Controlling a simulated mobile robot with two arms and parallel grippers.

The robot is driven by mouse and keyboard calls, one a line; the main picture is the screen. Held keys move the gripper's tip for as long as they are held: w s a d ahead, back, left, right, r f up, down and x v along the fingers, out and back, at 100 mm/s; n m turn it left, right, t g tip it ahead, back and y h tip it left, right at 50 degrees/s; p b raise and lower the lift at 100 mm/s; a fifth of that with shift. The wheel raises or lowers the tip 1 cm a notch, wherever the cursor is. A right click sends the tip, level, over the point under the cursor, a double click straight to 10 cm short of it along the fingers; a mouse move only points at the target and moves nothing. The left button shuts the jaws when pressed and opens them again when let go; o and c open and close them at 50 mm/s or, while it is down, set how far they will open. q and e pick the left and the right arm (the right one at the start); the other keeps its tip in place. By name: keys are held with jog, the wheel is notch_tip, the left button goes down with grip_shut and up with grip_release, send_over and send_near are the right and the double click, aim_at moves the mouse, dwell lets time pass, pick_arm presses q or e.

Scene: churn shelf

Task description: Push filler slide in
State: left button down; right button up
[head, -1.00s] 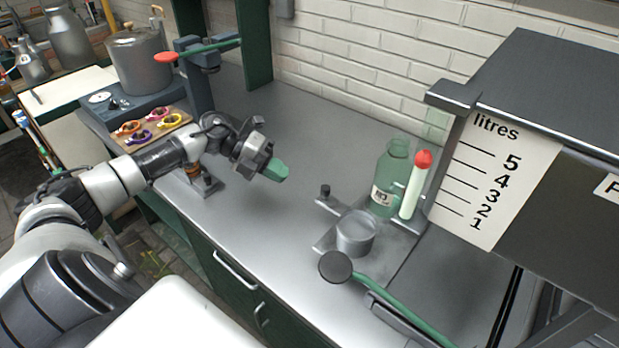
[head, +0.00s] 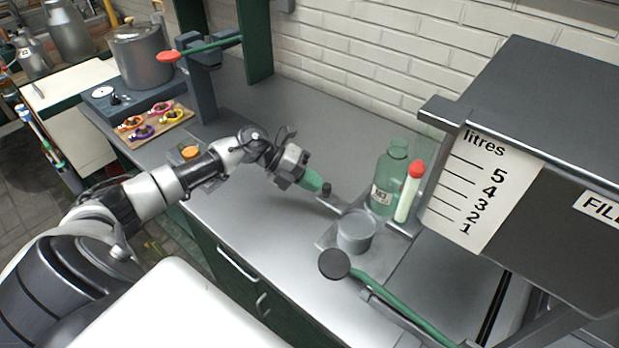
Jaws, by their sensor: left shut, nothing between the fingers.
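The filler slide (head: 328,238) is a flat metal plate on the bench in front of the filler. A dark knob (head: 326,188) stands up at its back left end. A grey cup (head: 356,232) sits on the plate, and a green glass bottle (head: 386,178) with a label stands behind the cup. My left gripper (head: 313,180) has green fingertips, is shut and empty, and is just left of the knob. I cannot tell whether the tips touch it. My right gripper is not in view.
A red-topped pale tube (head: 408,192) stands right of the bottle, beside the litres scale (head: 478,190). A green lever with a black knob (head: 335,264) juts out in front of the cup. A board of coloured rings (head: 155,122) lies at the left. The bench behind my gripper is clear.

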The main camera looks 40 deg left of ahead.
aim_at(363, 213)
pick_arm(q)
jog(key=d+p, duration=0.2)
jog(key=d, duration=0.2)
jog(key=d+p, duration=0.2)
jog(key=d, duration=0.2)
jog(key=s+d+p, duration=0.1)
jog(key=d+p, duration=0.1)
jog(key=d, duration=0.3)
jog(key=shift+d+r, duration=0.1)
jog(key=shift+r, duration=0.1)
jog(key=shift+s+d+f, duration=0.1)
jog(key=shift+d+f, duration=0.05)
jog(key=shift+d, duration=0.15)
jog(key=shift+f, duration=0.1)
